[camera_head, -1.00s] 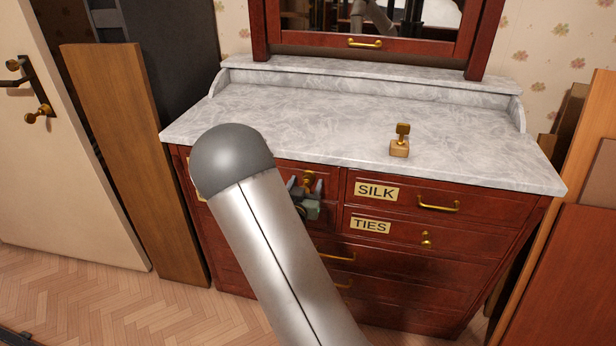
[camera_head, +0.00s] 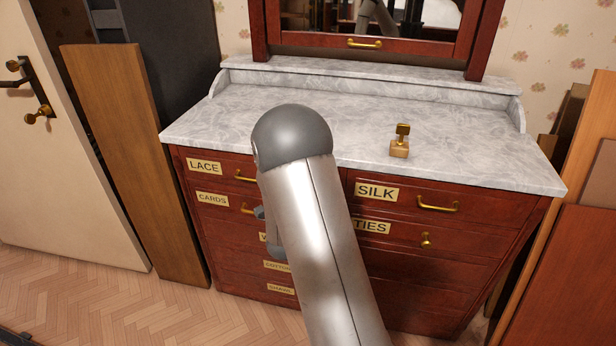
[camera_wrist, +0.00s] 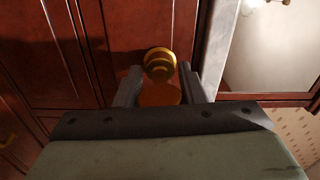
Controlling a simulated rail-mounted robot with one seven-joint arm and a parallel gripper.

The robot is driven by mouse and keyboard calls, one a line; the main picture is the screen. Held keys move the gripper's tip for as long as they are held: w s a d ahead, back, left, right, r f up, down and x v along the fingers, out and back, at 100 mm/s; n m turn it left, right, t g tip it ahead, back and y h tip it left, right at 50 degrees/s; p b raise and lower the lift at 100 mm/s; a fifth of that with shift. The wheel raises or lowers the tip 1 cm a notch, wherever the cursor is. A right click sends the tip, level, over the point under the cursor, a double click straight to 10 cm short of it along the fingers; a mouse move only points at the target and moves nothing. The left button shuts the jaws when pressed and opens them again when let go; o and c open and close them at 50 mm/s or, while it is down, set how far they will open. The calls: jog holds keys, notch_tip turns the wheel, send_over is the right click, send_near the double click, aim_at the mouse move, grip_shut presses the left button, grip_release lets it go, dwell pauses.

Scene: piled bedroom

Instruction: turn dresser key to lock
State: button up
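The dresser (camera_head: 520,225) is dark red wood with a grey marble top. A brass key (camera_wrist: 160,94) stands out from a round brass lock fitting (camera_wrist: 159,62) on its front in the wrist view. My gripper (camera_wrist: 161,84) has one finger on each side of the key's flat bow, and the bow fills the gap between them. The wrist view is rolled, with the marble edge running upright on the right. In the head view my arm hides this key and most of my gripper; only small parts show left of the arm.
A brass piece on a small wooden block (camera_head: 399,149) stands on the marble top (camera_head: 300,100). Labelled drawers include SILK (camera_head: 376,192) and TIES, which has a brass fitting (camera_head: 426,241). Wooden boards (camera_head: 135,160) lean at the left; more panels stand at the right.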

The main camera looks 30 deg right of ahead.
jog(key=o, duration=0.3)
jog(key=shift+o, duration=0.2)
jog(key=b+v, duration=0.2)
jog(key=v, duration=0.4)
dwell(0.5)
